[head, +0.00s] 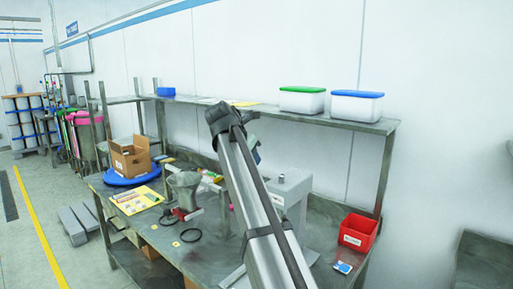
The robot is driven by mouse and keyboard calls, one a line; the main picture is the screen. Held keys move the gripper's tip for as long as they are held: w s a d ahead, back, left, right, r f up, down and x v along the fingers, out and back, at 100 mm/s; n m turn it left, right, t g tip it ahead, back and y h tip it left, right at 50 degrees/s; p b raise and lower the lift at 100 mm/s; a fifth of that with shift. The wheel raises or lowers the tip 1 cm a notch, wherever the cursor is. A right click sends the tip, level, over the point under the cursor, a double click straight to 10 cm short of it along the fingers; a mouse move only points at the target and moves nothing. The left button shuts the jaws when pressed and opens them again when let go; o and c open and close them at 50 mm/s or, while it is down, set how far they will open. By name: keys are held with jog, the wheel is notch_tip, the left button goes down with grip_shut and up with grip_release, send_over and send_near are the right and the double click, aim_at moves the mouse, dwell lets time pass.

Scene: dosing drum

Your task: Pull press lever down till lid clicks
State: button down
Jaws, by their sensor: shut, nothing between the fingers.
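A grey box-shaped machine (295,190), which looks like the press, stands on the metal workbench (215,250) in the head view. My own arm crosses in front of it and hides its left side. I cannot make out the press lever or a lid for certain. My gripper does not show; the far part of my arm is mostly hidden behind the nearer link.
A red bin (357,232) stands at right. The raised shelf (350,123) holds two white lidded tubs (302,101).

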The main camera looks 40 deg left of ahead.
jog(key=shift+s+f, duration=0.8)
jog(key=shift+f, duration=0.05)
jog(key=shift+s+f, duration=0.35)
jog(key=shift+f, duration=0.2)
jog(key=shift+s+f, duration=0.35)
jog(key=shift+f, duration=0.2)
jog(key=shift+s+f, duration=0.1)
jog(key=shift+f, duration=0.05)
jog(key=shift+w+r, duration=0.95)
jog(key=shift+r, duration=0.25)
jog(key=shift+w+r, duration=0.9)
jog(key=shift+r, duration=0.3)
jog(key=w+r, duration=0.3)
jog(key=w, duration=0.2)
jog(key=shift+w, duration=0.3)
jog(key=shift+r, duration=0.15)
